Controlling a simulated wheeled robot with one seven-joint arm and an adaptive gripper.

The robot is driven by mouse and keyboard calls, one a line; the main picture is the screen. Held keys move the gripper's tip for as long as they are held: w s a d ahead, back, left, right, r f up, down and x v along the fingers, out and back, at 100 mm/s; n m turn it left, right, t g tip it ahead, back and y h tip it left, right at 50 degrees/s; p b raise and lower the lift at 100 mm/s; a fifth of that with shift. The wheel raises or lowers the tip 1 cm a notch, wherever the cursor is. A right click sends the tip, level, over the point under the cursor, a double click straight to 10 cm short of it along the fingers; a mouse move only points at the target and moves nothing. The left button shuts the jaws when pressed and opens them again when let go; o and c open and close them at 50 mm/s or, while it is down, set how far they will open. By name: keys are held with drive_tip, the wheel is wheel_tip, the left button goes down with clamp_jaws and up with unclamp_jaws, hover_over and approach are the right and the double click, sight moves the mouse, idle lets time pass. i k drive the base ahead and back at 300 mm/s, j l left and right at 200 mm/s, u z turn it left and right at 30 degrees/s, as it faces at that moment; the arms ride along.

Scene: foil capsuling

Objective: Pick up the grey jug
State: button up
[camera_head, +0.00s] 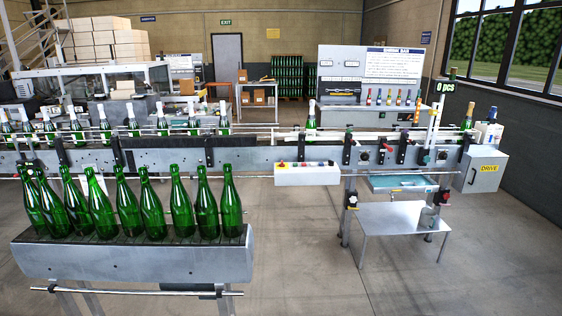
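The grey jug (429,216) stands upright near the right end of a small low metal table (385,218), on the right side of the head view. It is small in the picture, and its handle side is hard to make out. My gripper does not show in the head view, so its state and its distance from the jug are hidden.
A conveyor line (235,157) with bottles runs across behind the low table. A nearer conveyor (150,262) carries several green bottles at left. A drive box (482,170) hangs right of the table. Open floor (300,250) lies in front and left of the table.

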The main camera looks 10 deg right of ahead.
sight(427, 216)
drive_tip(key=i+l+z, duration=0.25)
drive_tip(key=i+z, duration=0.15)
drive_tip(key=i+l+z, duration=0.1)
drive_tip(key=i+z, duration=0.3)
drive_tip(key=i, duration=0.2)
drive_tip(key=i+z, duration=0.4)
drive_tip(key=i, duration=0.15)
drive_tip(key=i+j+z, duration=0.25)
drive_tip(key=i+z, duration=0.15)
drive_tip(key=i+l+u, duration=0.15)
drive_tip(key=i, duration=0.25)
drive_tip(key=i+u, duration=0.1)
drive_tip(key=i, duration=0.35)
drive_tip(key=i+l+u, duration=0.15)
drive_tip(key=i, duration=0.25)
drive_tip(key=i+l+u, duration=0.15)
drive_tip(key=i+l, duration=0.15)
drive_tip(key=i+l+u, duration=0.3)
drive_tip(key=i, duration=0.15)
drive_tip(key=i+l+u, duration=0.25)
drive_tip(key=i+l, duration=0.1)
drive_tip(key=i, duration=0.05)
